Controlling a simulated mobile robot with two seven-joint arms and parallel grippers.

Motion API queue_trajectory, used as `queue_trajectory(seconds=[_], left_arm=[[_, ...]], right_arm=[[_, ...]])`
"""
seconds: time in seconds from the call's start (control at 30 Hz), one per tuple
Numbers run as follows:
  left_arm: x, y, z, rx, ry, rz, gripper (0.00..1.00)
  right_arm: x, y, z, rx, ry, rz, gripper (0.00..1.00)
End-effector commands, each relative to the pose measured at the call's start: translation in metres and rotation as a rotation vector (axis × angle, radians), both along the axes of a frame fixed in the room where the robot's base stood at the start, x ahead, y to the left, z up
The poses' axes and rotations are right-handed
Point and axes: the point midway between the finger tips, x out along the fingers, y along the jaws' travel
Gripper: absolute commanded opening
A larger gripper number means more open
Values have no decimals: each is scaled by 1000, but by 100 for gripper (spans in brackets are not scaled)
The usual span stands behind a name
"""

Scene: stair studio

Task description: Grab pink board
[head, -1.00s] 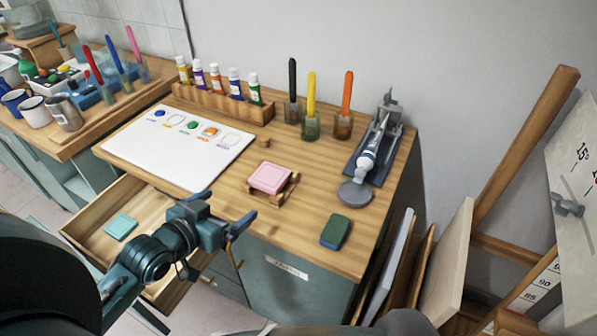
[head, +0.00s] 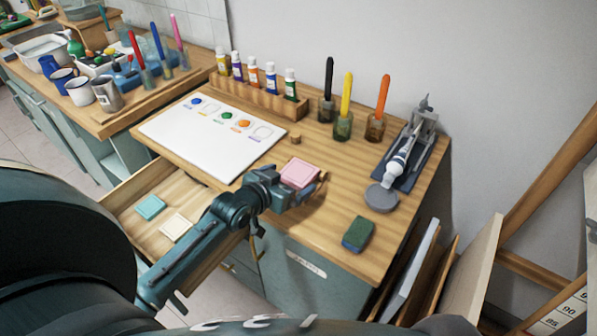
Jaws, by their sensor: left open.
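The pink board (head: 299,174) is a small, flat square lying on a small wooden stand (head: 322,185) on the desk, to the right of the white palette sheet. My left gripper (head: 294,190) is open at the near left side of the board. Its jaws hide the near edge of the board and most of the stand. I cannot tell whether a finger touches the board. My right gripper is not in view.
The open drawer (head: 122,197) below holds a teal tile (head: 150,207) and a cream tile (head: 176,227). A green sponge (head: 358,234) and grey disc (head: 381,198) are to the right. A paint rack (head: 258,98) and pen cups (head: 343,128) stand behind.

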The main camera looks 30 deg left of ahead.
Motion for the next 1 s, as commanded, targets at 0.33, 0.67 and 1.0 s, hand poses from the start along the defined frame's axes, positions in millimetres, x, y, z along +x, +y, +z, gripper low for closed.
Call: queue_trajectory(seconds=[0.33,0.67,1.0], left_arm=[[16,-2,-8,2,1,0,98],[16,-1,-8,2,1,0,78],[16,-1,-8,2,1,0,50]], right_arm=[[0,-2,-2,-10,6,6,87],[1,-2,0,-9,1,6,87],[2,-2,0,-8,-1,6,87]])
